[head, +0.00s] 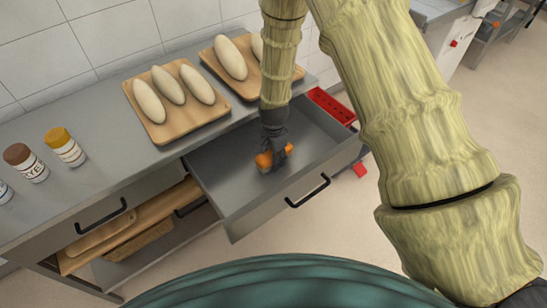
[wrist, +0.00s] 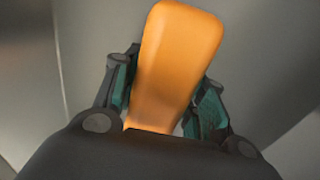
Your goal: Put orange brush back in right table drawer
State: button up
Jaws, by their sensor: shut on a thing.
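The orange brush (head: 264,161) is between the fingers of my gripper (head: 275,150), inside the open right table drawer (head: 225,175). In the wrist view the brush's smooth orange body (wrist: 178,60) sits between both fingers of my gripper (wrist: 165,105), which is shut on it. The drawer is pulled out, grey and otherwise empty where I can see. I cannot tell whether the brush touches the drawer floor. Part of the brush is hidden by the gripper.
Wooden boards (head: 160,135) with pale loaves stand on the counter above the drawer. Jars (head: 65,147) stand at the counter's left. A red slotted thing (head: 331,106) is by the drawer's far right edge.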

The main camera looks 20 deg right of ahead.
jog(key=shift+f, duration=0.3)
jog(key=shift+f, duration=0.1)
jog(key=o, duration=1.4)
jog(key=shift+c, duration=0.2)
jog(key=shift+r+b, duration=1.25)
jog(key=shift+r, duration=4.9)
